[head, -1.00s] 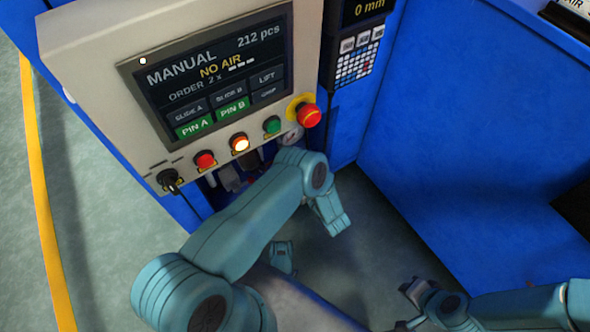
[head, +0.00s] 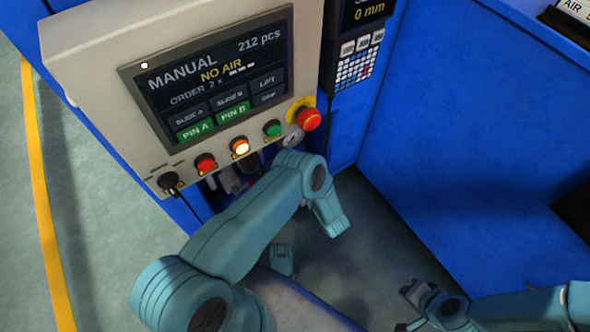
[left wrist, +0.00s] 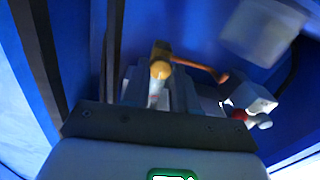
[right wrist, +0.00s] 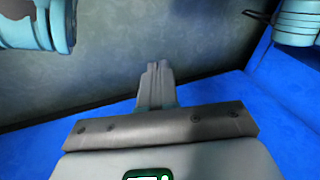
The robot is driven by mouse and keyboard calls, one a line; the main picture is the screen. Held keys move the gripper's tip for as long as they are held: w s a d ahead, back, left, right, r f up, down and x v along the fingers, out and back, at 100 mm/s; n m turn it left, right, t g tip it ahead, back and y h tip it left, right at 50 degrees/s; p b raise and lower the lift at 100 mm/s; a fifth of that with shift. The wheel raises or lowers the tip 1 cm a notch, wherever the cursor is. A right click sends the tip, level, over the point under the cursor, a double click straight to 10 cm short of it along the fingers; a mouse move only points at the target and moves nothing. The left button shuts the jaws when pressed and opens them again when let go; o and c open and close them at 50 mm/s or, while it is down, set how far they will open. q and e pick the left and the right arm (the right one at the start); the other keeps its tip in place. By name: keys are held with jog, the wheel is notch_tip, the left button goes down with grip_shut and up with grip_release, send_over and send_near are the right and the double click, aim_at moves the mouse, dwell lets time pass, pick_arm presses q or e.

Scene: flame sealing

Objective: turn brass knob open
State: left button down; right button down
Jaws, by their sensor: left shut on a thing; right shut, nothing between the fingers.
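The brass knob (left wrist: 160,67) shows in the left wrist view, at the tips of my left gripper (left wrist: 160,84). A pale stem runs below the knob between the fingers. My left gripper is shut on the knob; the exact contact is partly hidden by the fingers. In the head view the knob is not clear, as my left arm blocks the space below the control panel (head: 130,40). My right gripper (right wrist: 157,82) is shut and empty over the floor; it also shows at the lower right in the head view (head: 412,290).
The panel screen (head: 215,75) reads MANUAL and NO AIR. Below it are red, lit and green buttons and a red emergency stop (head: 308,119). A copper-coloured pipe (left wrist: 200,68) and a pale fitting (left wrist: 250,95) sit right of the knob. A blue cabinet wall (head: 470,130) bounds the right.

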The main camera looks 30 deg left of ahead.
pick_arm(q)
jog(key=n+p, duration=0.1)
jog(key=n, duration=0.6)
jog(key=shift+s+p, duration=0.1)
jog(key=shift+p, duration=0.25)
jog(key=n+p, duration=0.1)
jog(key=n, duration=0.3)
jog(key=shift+f+n+p, duration=0.15)
jog(key=shift+n+p, duration=0.4)
jog(key=shift+n, duration=1.25)
pick_arm(e)
jog(key=shift+g, duration=0.6)
jog(key=shift+s+a+r, duration=0.15)
jog(key=shift+s+r, duration=0.6)
jog(key=shift+r, duration=0.25)
jog(key=shift+s+a+r, duration=0.15)
jog(key=shift+s+r, duration=0.6)
jog(key=shift+r, duration=0.2)
pick_arm(q)
jog(key=c, duration=0.9)
grip_release()
